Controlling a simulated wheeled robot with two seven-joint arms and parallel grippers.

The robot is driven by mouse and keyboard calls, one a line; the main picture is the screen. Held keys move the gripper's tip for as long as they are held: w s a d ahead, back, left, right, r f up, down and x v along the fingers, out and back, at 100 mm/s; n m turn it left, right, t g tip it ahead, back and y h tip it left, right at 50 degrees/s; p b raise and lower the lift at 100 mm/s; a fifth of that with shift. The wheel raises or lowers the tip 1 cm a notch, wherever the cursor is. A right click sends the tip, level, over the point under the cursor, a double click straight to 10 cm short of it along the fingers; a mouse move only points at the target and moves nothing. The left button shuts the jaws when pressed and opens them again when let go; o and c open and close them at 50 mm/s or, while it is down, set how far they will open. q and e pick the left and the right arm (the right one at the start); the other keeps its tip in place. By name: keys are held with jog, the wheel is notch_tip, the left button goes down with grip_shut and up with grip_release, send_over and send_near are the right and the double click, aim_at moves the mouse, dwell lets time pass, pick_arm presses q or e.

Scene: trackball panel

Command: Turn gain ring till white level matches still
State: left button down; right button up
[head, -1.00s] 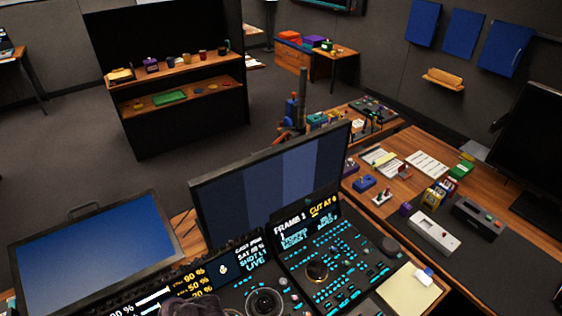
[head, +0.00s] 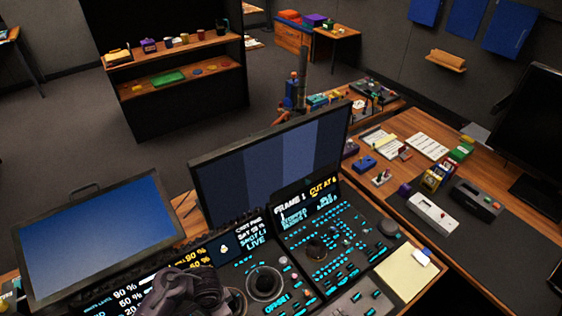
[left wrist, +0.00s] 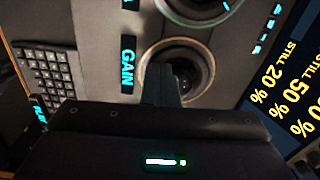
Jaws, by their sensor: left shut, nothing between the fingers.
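The gain ring (left wrist: 183,68) is a dark round control in a grey panel, beside a lit cyan GAIN label (left wrist: 128,62) in the left wrist view. My left gripper (left wrist: 163,85) is shut and empty; its narrow fingers overlap the ring's near-left edge, and I cannot tell whether they touch it. The level readout (head: 125,292) shows yellow and white percentages; in the left wrist view the yellow STILL figures (left wrist: 285,90) include 20 % and 50 %. My right gripper is out of view.
Another round control (left wrist: 198,8) sits close beyond the ring. A keypad (left wrist: 45,72) is to its left. A trackball (head: 264,282) and lit buttons fill the panel's right part. A striped monitor (head: 270,150) and a blue monitor (head: 95,235) stand behind the panel.

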pick_arm(q)
notch_tip(320, 180, up, 6)
jog(key=shift+f, duration=0.2)
dwell(0.4)
jog(key=shift+f, duration=0.15)
